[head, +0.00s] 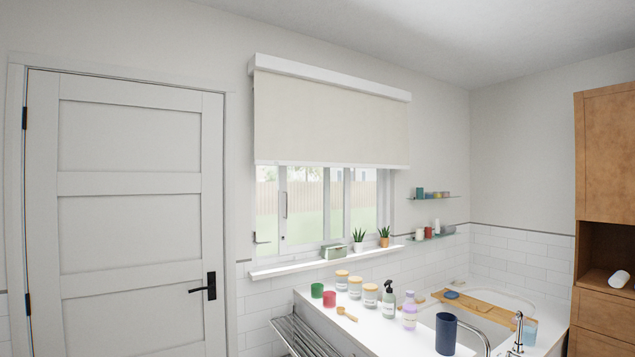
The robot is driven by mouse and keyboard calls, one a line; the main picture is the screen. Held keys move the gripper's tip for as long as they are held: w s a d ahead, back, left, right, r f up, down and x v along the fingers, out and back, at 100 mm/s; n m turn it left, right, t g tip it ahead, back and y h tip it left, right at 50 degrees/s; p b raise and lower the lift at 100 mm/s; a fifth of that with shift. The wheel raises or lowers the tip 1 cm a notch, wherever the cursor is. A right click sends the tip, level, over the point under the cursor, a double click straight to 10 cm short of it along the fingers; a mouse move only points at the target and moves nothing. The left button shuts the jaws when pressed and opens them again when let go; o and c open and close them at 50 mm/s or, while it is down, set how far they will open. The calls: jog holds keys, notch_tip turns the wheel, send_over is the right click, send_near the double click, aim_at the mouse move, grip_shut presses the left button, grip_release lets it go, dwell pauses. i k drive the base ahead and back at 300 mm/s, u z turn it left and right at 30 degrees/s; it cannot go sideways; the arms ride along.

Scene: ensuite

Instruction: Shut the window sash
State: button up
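The window (337,205) is in the wall at the middle of the head view, its upper part hidden behind a lowered cream roller blind (330,120). A white-framed sash (283,212) has an upright stile with a slim vertical pull on it. This stile stands apart from the left side of the window frame, with a strip of fence and grass showing between them. A small dark fitting (262,240) is low at the left of the frame. I cannot tell for sure whether that left strip is glazed or open. My gripper is not in view.
The sill (325,264) holds a green box (334,252) and potted plants (359,240). Below, a white bath surround (372,322) carries jars, bottles and a dark blue cup (446,334). A metal rack (300,336) stands at its left. A closed door (130,220) is at left.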

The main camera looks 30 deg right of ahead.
aim_at(283, 249)
jog(key=z, duration=0.25)
jog(key=i, duration=2.6)
jog(key=z, duration=0.45)
